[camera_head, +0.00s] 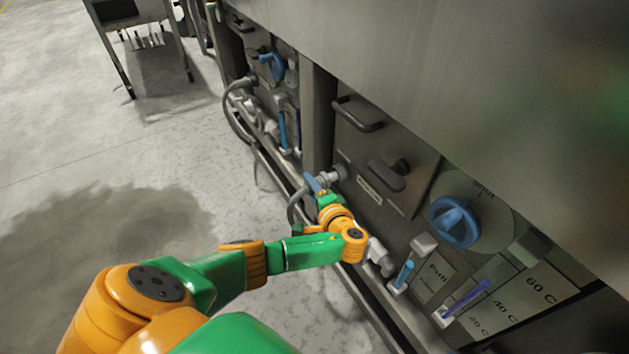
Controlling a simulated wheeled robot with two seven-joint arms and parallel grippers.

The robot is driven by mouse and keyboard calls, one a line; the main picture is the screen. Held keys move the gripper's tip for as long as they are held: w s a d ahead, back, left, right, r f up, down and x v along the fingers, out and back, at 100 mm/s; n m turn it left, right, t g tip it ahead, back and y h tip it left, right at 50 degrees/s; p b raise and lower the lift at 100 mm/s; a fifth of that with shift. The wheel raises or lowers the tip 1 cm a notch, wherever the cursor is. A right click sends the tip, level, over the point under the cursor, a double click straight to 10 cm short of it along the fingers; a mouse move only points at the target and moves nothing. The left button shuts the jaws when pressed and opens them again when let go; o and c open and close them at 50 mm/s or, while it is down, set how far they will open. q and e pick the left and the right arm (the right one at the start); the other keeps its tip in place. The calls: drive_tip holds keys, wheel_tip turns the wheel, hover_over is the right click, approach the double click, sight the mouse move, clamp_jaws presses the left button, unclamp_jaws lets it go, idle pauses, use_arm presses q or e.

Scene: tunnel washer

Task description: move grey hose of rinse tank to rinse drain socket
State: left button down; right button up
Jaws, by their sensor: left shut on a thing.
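My left gripper (321,192) is beside the lower front of the machine, at the end of the green and orange arm. It is shut on the grey hose (293,208), which curves down on the left of the gripper. The gripper hides the hose end and the exact grip. A grey pipe fitting (333,174) sticks out of the panel just beyond the gripper, with a blue lever-like part (313,183) close to it. I cannot tell whether the hose touches this fitting. Another grey elbow fitting (380,257) sits lower right of the gripper. I cannot read which socket is the rinse drain. My right gripper is out of view.
The panel carries dark handles (387,175), a blue knob (455,222) and gauges with blue (404,274) and purple (466,298) tubes. A second grey hose (232,118) hangs farther back. A cart (140,14) stands at the back left. The floor has a wet patch and is otherwise free.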

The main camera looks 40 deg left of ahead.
use_arm(q)
drive_tip(key=s+p, duration=0.1)
drive_tip(key=s+a+p, duration=0.1)
drive_tip(key=shift+s+a, duration=0.1)
drive_tip(key=shift+s, duration=0.25)
idle(0.8)
